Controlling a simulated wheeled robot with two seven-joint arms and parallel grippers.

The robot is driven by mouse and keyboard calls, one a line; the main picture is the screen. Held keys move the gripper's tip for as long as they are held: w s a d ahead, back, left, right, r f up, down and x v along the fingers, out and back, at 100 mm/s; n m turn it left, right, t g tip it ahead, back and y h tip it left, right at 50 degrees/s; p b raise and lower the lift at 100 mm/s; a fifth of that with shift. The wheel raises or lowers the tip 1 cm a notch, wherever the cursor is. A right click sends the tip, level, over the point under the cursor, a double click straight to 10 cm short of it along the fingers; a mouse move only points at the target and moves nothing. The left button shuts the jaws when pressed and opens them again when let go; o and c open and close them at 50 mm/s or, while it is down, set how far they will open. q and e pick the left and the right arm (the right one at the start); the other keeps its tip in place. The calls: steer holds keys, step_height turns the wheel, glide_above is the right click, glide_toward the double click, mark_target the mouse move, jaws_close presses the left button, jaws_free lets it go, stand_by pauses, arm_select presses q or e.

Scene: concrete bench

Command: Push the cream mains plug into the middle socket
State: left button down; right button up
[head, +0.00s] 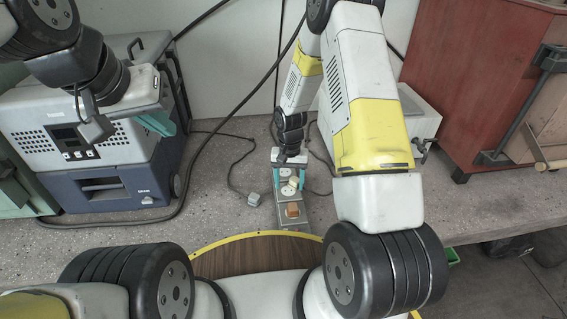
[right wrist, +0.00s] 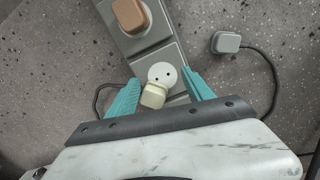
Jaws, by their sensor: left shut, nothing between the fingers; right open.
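The cream mains plug (right wrist: 153,96) sits between the fingers of my right gripper (right wrist: 160,92) in the right wrist view. It looks tilted and overlaps the edge of the white middle socket (right wrist: 162,75), whose two holes show uncovered. The cream plug (head: 293,183) also shows in the head view, over the grey socket strip (head: 291,222). My right gripper (head: 289,177) is open, with its teal fingers on either side of the strip and apart from the plug. Whether the plug touches the strip I cannot tell. My left gripper (head: 160,123) is shut and empty, up at the left.
A brown plug (right wrist: 130,14) sits in the strip's near end. A grey plug (right wrist: 226,42) on a cable lies on the bench (head: 225,190) beside the strip. A grey and blue machine (head: 110,140) stands left; a red cabinet (head: 460,70) stands right.

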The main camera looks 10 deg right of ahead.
step_height(320, 180, up, 8)
steer(key=shift+w, duration=0.3)
stand_by(0.4)
steer(key=s+d+r+n+t+y, duration=0.1)
steer(key=s+r+t, duration=0.15)
steer(key=r, duration=0.75)
steer(key=s+d+r+t, duration=0.1)
steer(key=s+r, duration=0.3)
steer(key=r, duration=0.7)
steer(key=s+r+n+t, duration=0.1)
steer(key=s+r, duration=0.3)
steer(key=s, duration=0.3)
steer(key=s+d+r+n+t+y, duration=0.1)
steer(key=s+r+t, duration=0.1)
steer(key=s+r, duration=0.3)
steer(key=s, duration=0.3)
steer(key=shift+r, duration=0.3)
steer(key=shift+t, duration=0.25)
